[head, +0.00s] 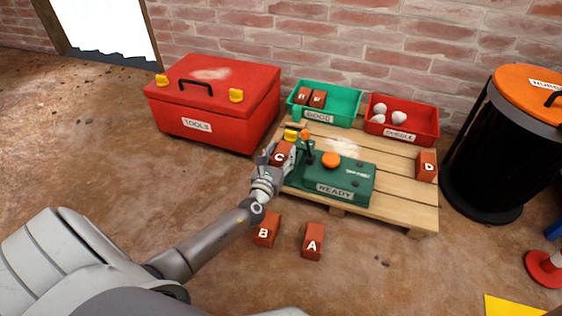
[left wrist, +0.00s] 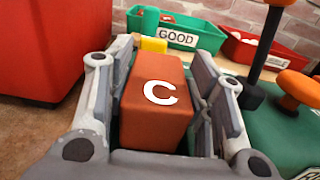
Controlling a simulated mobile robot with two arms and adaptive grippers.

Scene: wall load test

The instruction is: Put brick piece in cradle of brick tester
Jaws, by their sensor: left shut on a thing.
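My left gripper (head: 272,165) is shut on brick C (head: 283,153), an orange-red block with a white letter C. The left wrist view shows brick C (left wrist: 155,100) between the two fingers. It is at the left end of the green brick tester (head: 328,182), which has a READY label, an orange knob and a black lever with an orange tip. The cradle is hidden behind the gripper and brick, so I cannot tell whether the brick rests in it. A yellow part (left wrist: 154,45) shows just behind the brick. My right gripper is not in view.
The tester stands on a wooden pallet (head: 400,205). Bricks B (head: 267,230) and A (head: 313,241) are on the floor in front; brick D (head: 426,166) is at the pallet's right. Behind are a green GOOD bin (head: 343,103) and red RUBBLE bin (head: 419,118). A red toolbox (head: 215,105) stands left.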

